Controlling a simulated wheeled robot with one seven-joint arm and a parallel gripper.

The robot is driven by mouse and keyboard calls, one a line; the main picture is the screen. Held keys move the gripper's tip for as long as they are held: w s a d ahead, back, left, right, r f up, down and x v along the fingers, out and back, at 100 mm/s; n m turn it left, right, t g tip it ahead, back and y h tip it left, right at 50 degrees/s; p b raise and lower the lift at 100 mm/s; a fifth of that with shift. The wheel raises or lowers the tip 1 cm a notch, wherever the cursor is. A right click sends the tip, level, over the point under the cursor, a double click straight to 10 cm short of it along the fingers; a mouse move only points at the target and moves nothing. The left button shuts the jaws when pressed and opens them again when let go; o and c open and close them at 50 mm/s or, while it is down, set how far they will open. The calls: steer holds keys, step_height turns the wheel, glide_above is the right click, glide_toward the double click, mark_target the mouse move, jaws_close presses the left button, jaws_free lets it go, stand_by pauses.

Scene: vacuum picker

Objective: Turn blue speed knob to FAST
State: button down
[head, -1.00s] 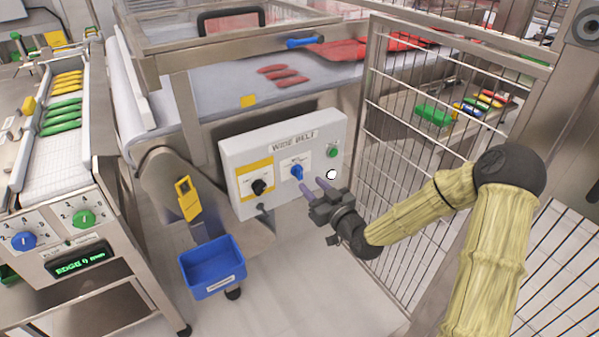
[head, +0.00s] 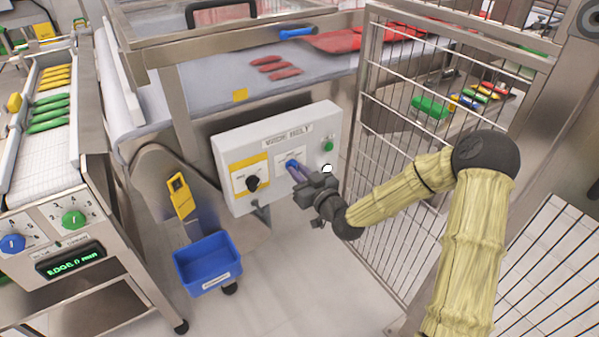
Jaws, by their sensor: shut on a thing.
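The blue speed knob (head: 291,164) is on the front of the grey control box (head: 232,201) labelled as a belt panel, between a black knob on a yellow plate and a green button. My gripper (head: 296,170) reaches it from the lower right.
A black knob (head: 253,183) is close on the left and a green button (head: 327,145) on the right. A wire mesh fence (head: 385,190) stands right of the box. A blue bin (head: 207,264) hangs at lower left. Another panel with a blue dial (head: 12,243) is at far left.

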steer(key=shift+d+m, duration=0.1)
steer(key=shift+m, duration=0.3)
steer(key=m+p, duration=0.2)
steer(key=m, duration=0.2)
steer(key=m+p, duration=0.1)
steer(key=m, duration=0.3)
steer(key=shift+w+d+p, duration=0.15)
steer(key=shift+d+p, duration=0.05)
steer(key=shift+p, duration=0.2)
stand_by(0.3)
steer(key=c, duration=1.4)
jaws_free()
steer(key=shift+f, duration=0.1)
